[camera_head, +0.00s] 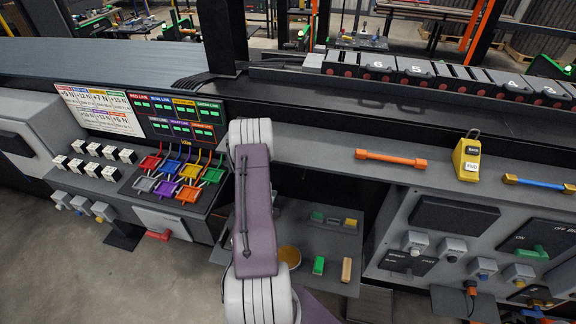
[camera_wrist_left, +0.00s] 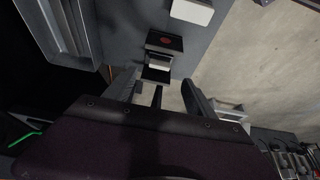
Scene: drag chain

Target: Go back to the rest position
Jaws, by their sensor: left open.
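My left gripper (camera_wrist_left: 158,92) shows in the left wrist view. Its two dark fingers stand apart, with nothing held between them. A grey panel (camera_wrist_left: 225,25) lies beyond the fingertips, with a small dark block bearing a red mark (camera_wrist_left: 165,41) on it. I cannot tell whether the fingers touch anything. In the head view a purple arm link with white joints, mine, rises in the middle in front of the workbench. No gripper can be made out in the head view. My right gripper is in neither view.
On the bench stand coloured clips (camera_head: 188,196), a label board (camera_head: 101,109), an orange bar (camera_head: 390,159), a yellow block (camera_head: 467,157) and a blue bar (camera_head: 540,184). A lower shelf (camera_head: 335,243) holds small blocks. Open floor (camera_head: 60,280) lies at the lower left.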

